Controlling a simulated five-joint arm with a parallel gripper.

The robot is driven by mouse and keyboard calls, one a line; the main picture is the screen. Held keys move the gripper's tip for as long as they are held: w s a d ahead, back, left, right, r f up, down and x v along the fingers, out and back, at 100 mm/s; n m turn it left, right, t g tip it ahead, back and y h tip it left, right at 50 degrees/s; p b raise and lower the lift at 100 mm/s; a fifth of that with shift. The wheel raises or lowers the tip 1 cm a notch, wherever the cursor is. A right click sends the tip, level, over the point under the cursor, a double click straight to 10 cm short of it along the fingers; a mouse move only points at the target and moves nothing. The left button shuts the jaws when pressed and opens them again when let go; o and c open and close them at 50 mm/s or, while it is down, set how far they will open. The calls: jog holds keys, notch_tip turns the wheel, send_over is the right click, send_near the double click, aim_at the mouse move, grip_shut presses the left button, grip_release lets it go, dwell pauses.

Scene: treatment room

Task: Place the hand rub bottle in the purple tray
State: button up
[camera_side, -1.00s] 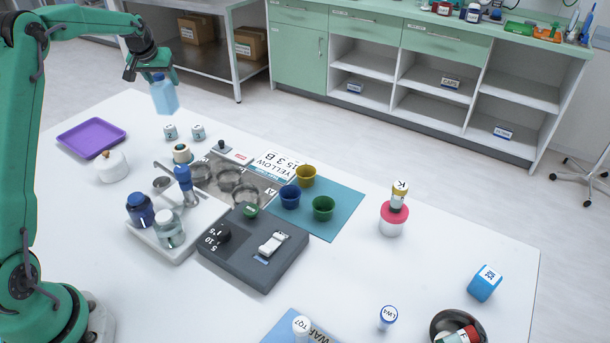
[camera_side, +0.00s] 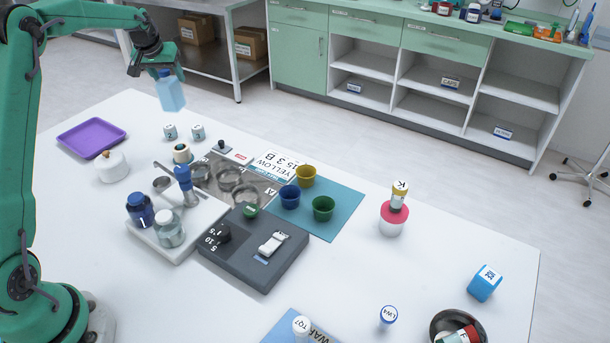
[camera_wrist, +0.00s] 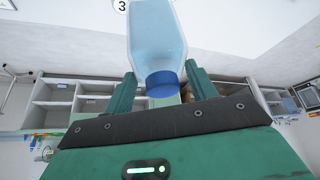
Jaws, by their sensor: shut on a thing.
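The hand rub bottle (camera_side: 171,95) is light blue and see-through, with a blue cap (camera_wrist: 161,83) that shows in the wrist view. My gripper (camera_side: 162,73) is shut on it near the cap and holds it up in the air, slightly tilted, at the upper left of the side view. In the wrist view my gripper's green fingers (camera_wrist: 160,90) stand on both sides of the cap. The purple tray (camera_side: 92,138) lies on the white table at the far left, empty, lower and to the left of the bottle. The bottle and tray are apart.
A white jar with a brown knob (camera_side: 112,166) stands next to the tray. Two small labelled cups (camera_side: 198,132) stand below and right of the bottle. A white tray with bottles (camera_side: 176,250) and a dark grey device (camera_side: 254,247) sit mid-table.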

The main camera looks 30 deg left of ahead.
jog(key=s+a+n+g+y, duration=0.1)
jog(key=s+a+n, duration=0.3)
jog(key=s+a, duration=0.85)
jog(key=s+a+f, duration=0.2)
jog(key=a+f, duration=0.1)
jog(key=a, duration=0.2)
jog(key=s+a+f+y, duration=0.1)
jog(key=s+a+f, duration=0.1)
jog(key=a, duration=0.4)
jog(key=shift+f+g, duration=0.3)
jog(key=shift+f, duration=0.3)
jog(key=shift+f, duration=0.1)
jog(key=shift+d+f, duration=0.1)
jog(key=shift+f, duration=1.75)
jog(key=shift+f, duration=0.15)
jog(key=o, duration=1.6)
jog(key=shift+f, duration=0.1)
jog(key=shift+o, duration=0.2)
